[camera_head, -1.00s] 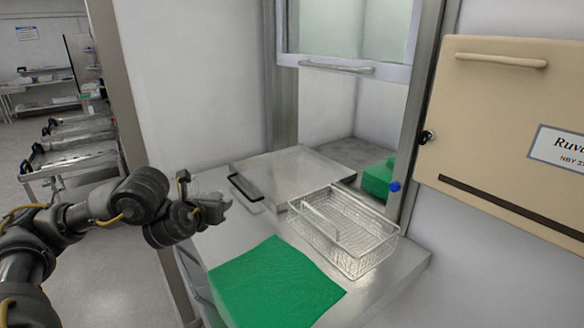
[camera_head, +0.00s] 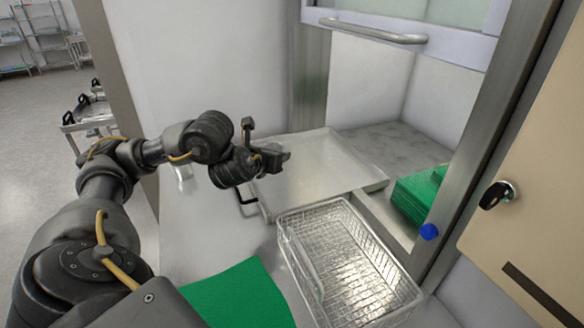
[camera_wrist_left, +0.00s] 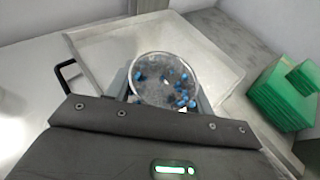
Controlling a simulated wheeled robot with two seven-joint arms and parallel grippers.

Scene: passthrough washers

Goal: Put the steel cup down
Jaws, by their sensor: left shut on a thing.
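My left gripper (camera_head: 280,158) is shut on the steel cup (camera_wrist_left: 165,68). The left wrist view looks down on the cup's round open top, with several small blue pieces inside. The cup shows between my two fingers (camera_wrist_left: 163,88). In the head view the cup is hidden behind my gripper and wrist. The gripper is over the near left part of a flat steel tray (camera_head: 325,180); the tray also shows behind the cup in the left wrist view (camera_wrist_left: 100,48). I cannot tell how high the cup is above it. My right gripper is not in view.
An empty wire basket (camera_head: 290,258) stands in front of the tray. A green cloth (camera_head: 238,298) lies at the front left. A green stack (camera_head: 415,195) sits behind the frame post at the right. A raised hatch with a handle (camera_head: 372,32) hangs above.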

